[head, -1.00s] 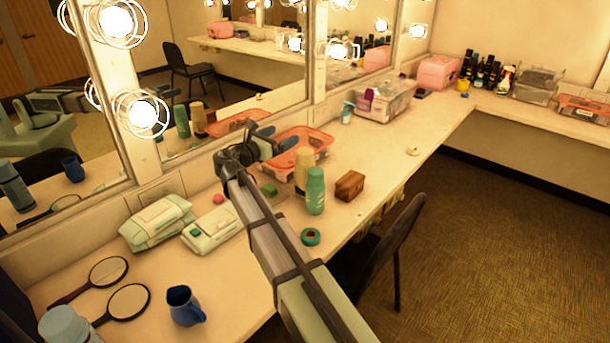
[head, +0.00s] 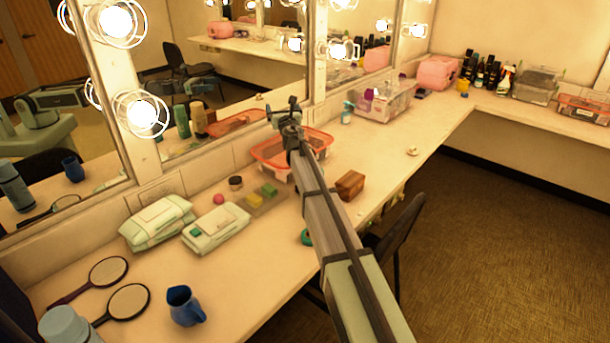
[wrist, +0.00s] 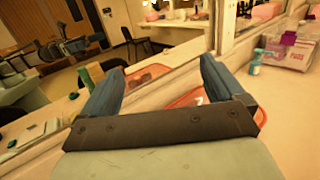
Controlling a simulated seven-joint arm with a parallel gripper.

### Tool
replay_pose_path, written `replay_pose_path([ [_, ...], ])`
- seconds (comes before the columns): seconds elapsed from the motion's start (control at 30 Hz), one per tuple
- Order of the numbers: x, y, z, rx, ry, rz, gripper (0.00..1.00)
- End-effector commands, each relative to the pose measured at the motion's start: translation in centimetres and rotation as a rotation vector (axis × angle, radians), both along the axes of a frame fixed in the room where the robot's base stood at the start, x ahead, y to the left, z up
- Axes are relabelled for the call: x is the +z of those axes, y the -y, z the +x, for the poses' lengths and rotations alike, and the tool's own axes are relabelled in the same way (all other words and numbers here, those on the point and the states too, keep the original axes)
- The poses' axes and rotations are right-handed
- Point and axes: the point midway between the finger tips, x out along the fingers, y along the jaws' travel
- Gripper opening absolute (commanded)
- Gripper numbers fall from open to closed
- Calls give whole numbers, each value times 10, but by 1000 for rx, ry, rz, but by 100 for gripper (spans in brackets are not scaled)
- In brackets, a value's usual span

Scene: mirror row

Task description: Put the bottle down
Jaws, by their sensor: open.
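My gripper (head: 282,112) is open and empty, raised over the orange-rimmed clear bin (head: 262,156) near the mirror. In the wrist view its two blue fingers stand wide apart with nothing between them (wrist: 160,85). The green bottle and the tan bottle are hidden behind my arm in the head view. Which bottle the task means cannot be told.
A brown box (head: 350,185) sits right of my arm. Wipe packs (head: 156,222), a blue jug (head: 184,306) and hand mirrors (head: 128,301) lie at the left. A clear bin (head: 385,102) stands beyond. Counter is free near the brown box. The wall mirror is close.

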Motion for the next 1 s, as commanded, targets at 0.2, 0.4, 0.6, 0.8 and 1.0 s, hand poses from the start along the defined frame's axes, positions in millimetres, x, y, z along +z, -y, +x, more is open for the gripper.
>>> replay_pose_path([
  [0.2,1,15,18,273,5,-11,95],
  [0.4,-1,34,14,527,2,-20,95],
  [0.6,-4,64,-5,781,-6,-31,95],
  [0.8,-8,106,-36,1029,-21,-43,95],
  [1.0,-12,140,-65,1208,-35,-53,95],
])
